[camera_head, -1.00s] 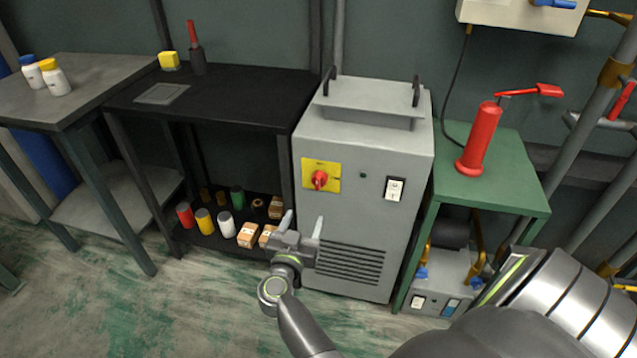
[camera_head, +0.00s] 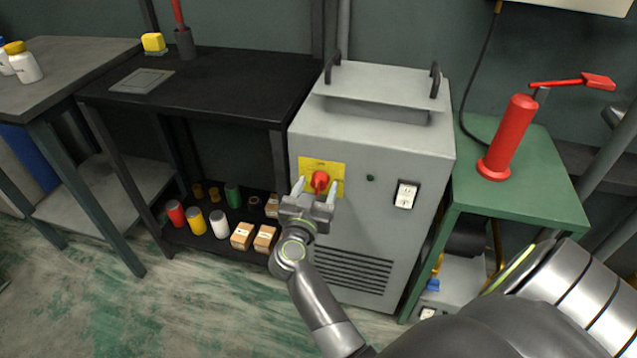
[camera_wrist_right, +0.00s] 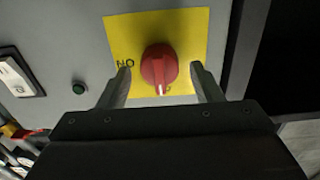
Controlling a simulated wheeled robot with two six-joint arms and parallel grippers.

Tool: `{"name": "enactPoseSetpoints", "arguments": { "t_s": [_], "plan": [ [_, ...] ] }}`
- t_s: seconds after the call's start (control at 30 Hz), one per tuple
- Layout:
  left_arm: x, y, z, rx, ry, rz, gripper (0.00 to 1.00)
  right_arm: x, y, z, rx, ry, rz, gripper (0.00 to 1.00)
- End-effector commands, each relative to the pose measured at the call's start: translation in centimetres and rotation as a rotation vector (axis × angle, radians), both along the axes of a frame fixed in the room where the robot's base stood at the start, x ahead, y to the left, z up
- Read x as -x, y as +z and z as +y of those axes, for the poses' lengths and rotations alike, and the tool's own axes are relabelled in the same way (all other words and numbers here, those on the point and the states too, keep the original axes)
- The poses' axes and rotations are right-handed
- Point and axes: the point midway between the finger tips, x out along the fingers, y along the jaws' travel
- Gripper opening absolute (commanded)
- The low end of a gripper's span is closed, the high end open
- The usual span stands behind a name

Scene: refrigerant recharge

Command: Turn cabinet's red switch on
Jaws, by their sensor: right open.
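The grey cabinet (camera_head: 372,150) stands upright between the black table and the green table. Its red switch (camera_head: 320,181) is a round knob on a yellow plate (camera_head: 309,164) at the upper left of the front. In the right wrist view the red switch (camera_wrist_right: 158,66) has a white mark pointing toward the bottom of that picture, and letters show on the yellow plate (camera_wrist_right: 133,30). My right gripper (camera_head: 315,188) is open, with one finger on each side of the knob in the picture. In the right wrist view its fingers (camera_wrist_right: 160,78) show gaps to the knob. My left gripper is not in view.
A white rocker switch (camera_head: 406,195) and a small green lamp (camera_head: 370,178) sit right of the knob. The black table (camera_head: 235,90) holds cans and boxes on its lower shelf. A red hand pump (camera_head: 508,140) stands on the green table (camera_head: 540,190).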

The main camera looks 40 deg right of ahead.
Motion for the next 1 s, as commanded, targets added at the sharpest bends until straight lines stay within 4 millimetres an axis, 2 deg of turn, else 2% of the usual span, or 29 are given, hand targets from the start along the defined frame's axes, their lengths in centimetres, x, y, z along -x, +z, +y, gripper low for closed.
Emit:
{"name": "enactPoseSetpoints", "arguments": {
  "t_s": [0.37,0.7,1.0],
  "plan": [
    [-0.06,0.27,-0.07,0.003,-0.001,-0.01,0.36,-0.01,0.03,-0.09,-0.001,0.001,-0.001,0.59],
    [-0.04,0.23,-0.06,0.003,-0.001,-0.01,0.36,-0.01,0.02,-0.09,0.0,0.001,0.0,0.16],
    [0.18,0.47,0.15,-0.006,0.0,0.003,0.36,0.01,0.21,-0.09,-0.022,0.001,-0.026,0.16]
  ]
}}
